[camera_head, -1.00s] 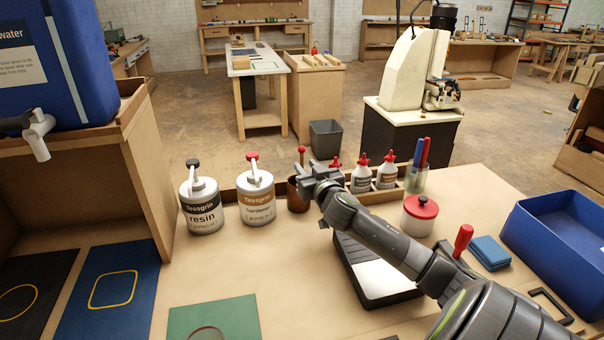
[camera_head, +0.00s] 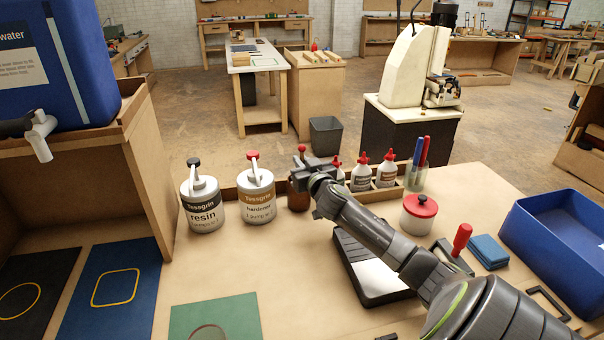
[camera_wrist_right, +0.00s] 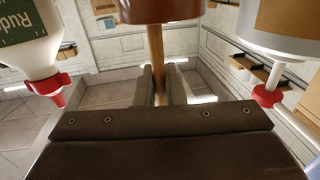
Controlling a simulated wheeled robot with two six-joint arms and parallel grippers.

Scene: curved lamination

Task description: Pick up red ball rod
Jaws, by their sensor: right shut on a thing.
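The red ball rod shows in the head view as a small red ball (camera_head: 301,148) on a thin stem, upright above the brown cup (camera_head: 299,197). My right gripper (camera_head: 301,170) is at the stem, just below the ball and above the cup's rim. In the right wrist view, the wooden rod (camera_wrist_right: 157,62) passes between the two fingers of my right gripper (camera_wrist_right: 160,88), which is shut on it. The cup (camera_wrist_right: 160,8) shows at the top edge of that view. The rod's lower end is hidden in the cup. My left gripper is not in view.
The resin pump bottle (camera_head: 203,205) and hardener pump bottle (camera_head: 257,205) stand left of the cup. Small red-capped bottles (camera_head: 361,177) stand close on the right, in a wooden rack.

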